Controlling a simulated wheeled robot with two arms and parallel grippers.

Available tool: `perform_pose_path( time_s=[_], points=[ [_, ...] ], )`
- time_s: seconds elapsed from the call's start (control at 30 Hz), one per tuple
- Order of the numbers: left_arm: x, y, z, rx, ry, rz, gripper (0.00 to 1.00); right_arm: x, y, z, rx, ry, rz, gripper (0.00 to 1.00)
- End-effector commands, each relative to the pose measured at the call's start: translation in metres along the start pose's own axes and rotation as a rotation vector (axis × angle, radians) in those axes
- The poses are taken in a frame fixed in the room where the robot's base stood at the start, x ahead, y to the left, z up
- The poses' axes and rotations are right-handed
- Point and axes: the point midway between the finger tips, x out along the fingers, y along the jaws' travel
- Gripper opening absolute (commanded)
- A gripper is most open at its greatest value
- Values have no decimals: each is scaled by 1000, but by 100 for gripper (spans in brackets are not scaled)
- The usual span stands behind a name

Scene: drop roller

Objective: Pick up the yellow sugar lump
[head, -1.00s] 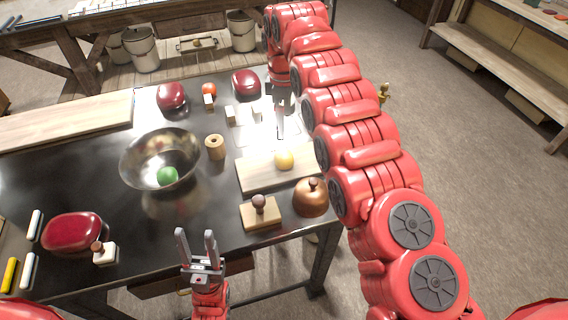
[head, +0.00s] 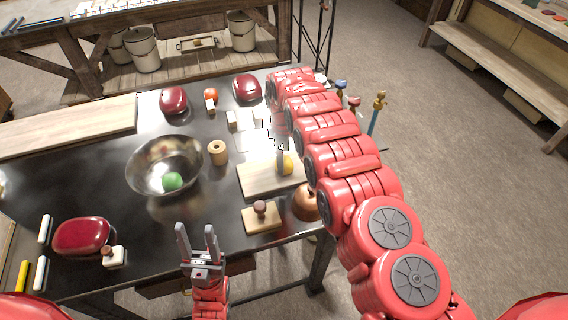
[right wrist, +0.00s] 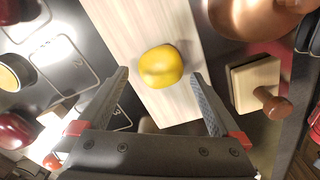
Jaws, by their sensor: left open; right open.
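The yellow sugar lump (head: 288,165) is a rounded yellow piece on a pale wooden board (head: 255,180) near the table's right edge. In the right wrist view the lump (right wrist: 161,66) lies on the board, ahead of and between the spread fingers of my right gripper (right wrist: 160,78). That gripper is open and empty. My left gripper (head: 196,230) is open and empty, at the table's front edge, well away from the lump.
A copper dome (head: 305,203) and a wooden block with a brown knob (head: 262,217) stand in front of the board. A metal bowl (head: 150,150) holding a green piece (head: 172,181) and a wooden spool (head: 218,152) are to its left. Small pale blocks (head: 232,119) lie behind it.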

Motion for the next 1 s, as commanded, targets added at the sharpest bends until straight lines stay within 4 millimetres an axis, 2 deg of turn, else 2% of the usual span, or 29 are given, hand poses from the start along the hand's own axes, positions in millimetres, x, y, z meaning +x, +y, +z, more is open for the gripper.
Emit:
perform_pose_path(
  time_s=[0.07,0.1,0.27,0.57,0.67,1.0],
  points=[
    [14,-1,-2,0,0,0,50,6,-3,-1,-2,-2,-2,100],
    [7,0,-1,0,0,0,50,15,-2,0,-1,-2,-2,100],
    [6,0,-1,0,0,0,50,27,-1,0,-1,0,0,100],
    [6,0,-1,0,0,0,50,30,-2,0,0,-1,0,100],
    [6,0,-1,0,0,0,50,29,-2,0,0,-1,0,86],
    [6,0,-1,0,0,0,50,30,-2,0,0,-1,0,24]
  ],
)
